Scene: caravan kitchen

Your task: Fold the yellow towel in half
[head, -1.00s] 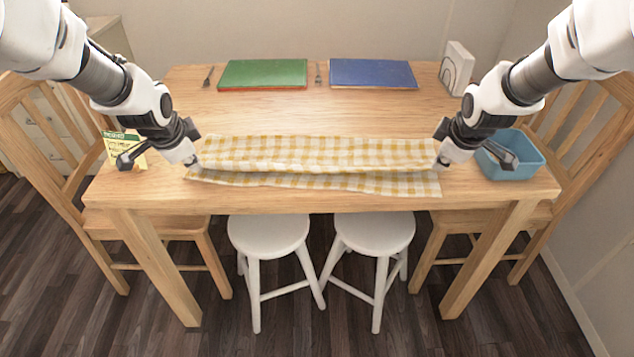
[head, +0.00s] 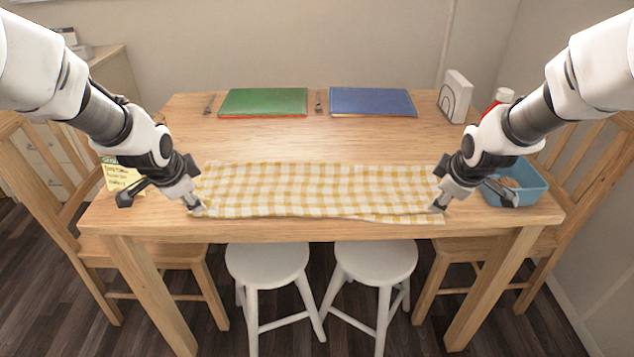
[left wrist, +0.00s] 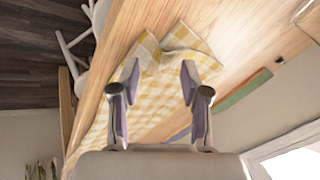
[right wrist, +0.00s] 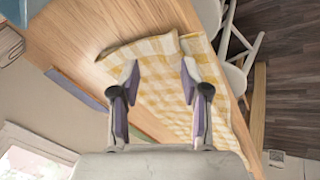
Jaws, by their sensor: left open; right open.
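The yellow and white checked towel (head: 320,190) lies folded over on itself near the front edge of the table, in a long strip. At its front right a little of the lower layer shows past the upper one. My left gripper (head: 197,208) is open at the towel's left front corner. My right gripper (head: 438,206) is open at its right front corner. In the left wrist view the open fingers (left wrist: 155,82) stand over the towel (left wrist: 130,105). In the right wrist view the open fingers (right wrist: 160,82) are also over the towel (right wrist: 165,100). Whether the fingertips touch the cloth is unclear.
A green book-like item (head: 263,102), a blue one (head: 372,102) and forks lie at the table's back. A blue bin (head: 530,187) stands right, near my right gripper. A card (head: 120,176) stands left. The table (head: 320,140) behind the towel is clear. White stools (head: 268,262) stand in front.

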